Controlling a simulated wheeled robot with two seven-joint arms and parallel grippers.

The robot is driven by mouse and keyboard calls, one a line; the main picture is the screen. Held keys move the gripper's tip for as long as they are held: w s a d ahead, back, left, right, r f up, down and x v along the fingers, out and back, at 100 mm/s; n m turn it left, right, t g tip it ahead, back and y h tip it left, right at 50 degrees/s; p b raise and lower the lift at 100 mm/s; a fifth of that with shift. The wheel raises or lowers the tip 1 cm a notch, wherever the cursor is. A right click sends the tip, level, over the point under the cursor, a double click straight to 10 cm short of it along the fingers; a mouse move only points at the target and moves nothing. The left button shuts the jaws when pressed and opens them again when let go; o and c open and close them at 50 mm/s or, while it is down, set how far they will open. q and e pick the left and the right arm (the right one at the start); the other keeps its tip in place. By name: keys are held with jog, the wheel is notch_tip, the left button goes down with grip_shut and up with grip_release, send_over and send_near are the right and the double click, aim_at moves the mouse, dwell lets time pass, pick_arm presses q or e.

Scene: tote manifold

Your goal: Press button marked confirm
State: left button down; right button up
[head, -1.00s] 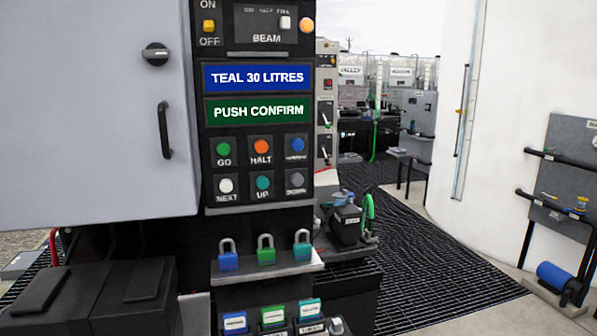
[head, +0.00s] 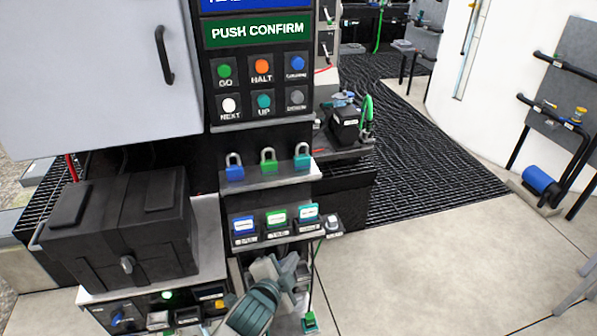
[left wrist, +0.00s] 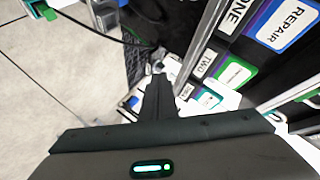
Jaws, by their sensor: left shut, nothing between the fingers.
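The button panel (head: 262,88) shows in the head view below a green sign reading PUSH CONFIRM (head: 256,31). Its upper row has a green GO button (head: 224,71), an orange HALT button (head: 262,66) and a blue button (head: 298,63) whose small label is too blurred to read. The lower row has white NEXT (head: 229,105), teal UP (head: 264,101) and grey DOWN (head: 297,97). My left gripper (head: 276,268) is low in the head view, well below the panel and apart from it. In the left wrist view its fingers (left wrist: 158,82) are shut and empty. My right gripper is not in view.
Padlocks (head: 268,159) stand on a shelf below the panel. Below them is a ledge with coloured labelled blocks (head: 276,218), close above my left gripper. A black case (head: 120,225) sits at left. Open floor (head: 440,270) lies to the right.

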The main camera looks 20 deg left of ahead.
aim_at(298, 64)
pick_arm(q)
jog(key=w+d+r+m+t+h+p, duration=0.1)
jog(key=r+m+t, duration=0.4)
jog(key=r, duration=1.7)
jog(key=w+d+r+m+t+h+p, duration=0.1)
jog(key=r+m+t+p, duration=0.3)
jog(key=r, duration=1.8)
jog(key=w+d+m, duration=0.1)
jog(key=m, duration=0.1)
jog(key=shift+w+d+m+t, duration=0.15)
jog(key=shift+w+m+t, duration=0.2)
jog(key=shift+m+t, duration=0.05)
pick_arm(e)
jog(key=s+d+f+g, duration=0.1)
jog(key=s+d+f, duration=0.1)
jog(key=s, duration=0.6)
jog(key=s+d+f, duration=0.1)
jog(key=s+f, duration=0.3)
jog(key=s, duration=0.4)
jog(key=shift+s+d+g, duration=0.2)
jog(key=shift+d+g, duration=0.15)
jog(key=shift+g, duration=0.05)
pick_arm(q)
jog(key=shift+w, duration=0.15)
